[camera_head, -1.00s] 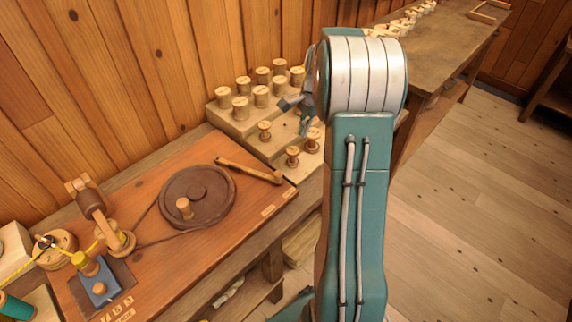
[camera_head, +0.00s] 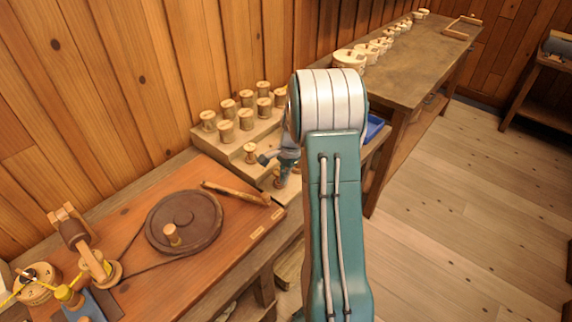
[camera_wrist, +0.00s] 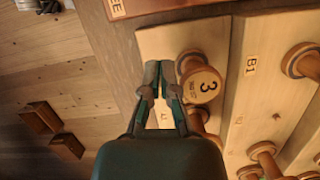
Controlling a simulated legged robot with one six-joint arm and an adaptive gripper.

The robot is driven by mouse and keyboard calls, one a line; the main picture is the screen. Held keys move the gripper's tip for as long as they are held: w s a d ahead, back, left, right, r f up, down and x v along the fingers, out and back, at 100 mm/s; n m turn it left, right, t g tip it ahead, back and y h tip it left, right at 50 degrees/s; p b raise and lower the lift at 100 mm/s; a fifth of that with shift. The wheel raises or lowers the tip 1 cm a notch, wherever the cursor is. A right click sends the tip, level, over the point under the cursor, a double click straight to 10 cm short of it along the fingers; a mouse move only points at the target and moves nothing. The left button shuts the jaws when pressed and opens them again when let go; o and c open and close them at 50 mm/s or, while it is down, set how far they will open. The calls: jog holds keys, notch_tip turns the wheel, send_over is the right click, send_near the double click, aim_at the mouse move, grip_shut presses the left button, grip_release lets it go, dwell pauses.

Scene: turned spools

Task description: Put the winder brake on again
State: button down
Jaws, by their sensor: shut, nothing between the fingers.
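The winder's dark round wheel (camera_head: 205,240) lies on the reddish wooden board. A wooden lever (camera_head: 235,193), apparently the brake, lies along the wheel's far right edge; whether it touches the wheel is unclear. My gripper (camera_head: 283,172) is beyond the board's right end, low over the stepped spool stand, away from the lever. In the wrist view my gripper (camera_wrist: 162,68) is shut and empty, its tips close beside a wooden spool marked 3 (camera_wrist: 204,85); contact cannot be told. The lever is not seen in the wrist view.
The stepped spool stand (camera_head: 231,151) holds several spools. A winding post (camera_head: 90,250) with yellow thread stands at the board's left. A blue tray (camera_head: 374,127) is behind my arm. A long table (camera_head: 415,75) with pale tubs runs to the back. Floor at right is clear.

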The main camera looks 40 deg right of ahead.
jog(key=shift+s+a+f, duration=0.1)
jog(key=shift+a+f, duration=0.1)
jog(key=shift+a, duration=0.85)
jog(key=shift+s+a+f, duration=0.1)
jog(key=shift+a+f, duration=0.1)
jog(key=shift+a, duration=0.85)
jog(key=s+a+m, duration=0.1)
jog(key=a, duration=0.1)
jog(key=s+a+m, duration=0.1)
jog(key=a+m, duration=0.1)
jog(key=a, duration=0.1)
jog(key=s+a+m+t, duration=0.1)
jog(key=s+a, duration=0.1)
jog(key=a, duration=0.1)
jog(key=shift+d+m, duration=0.1)
jog(key=shift+m, duration=0.2)
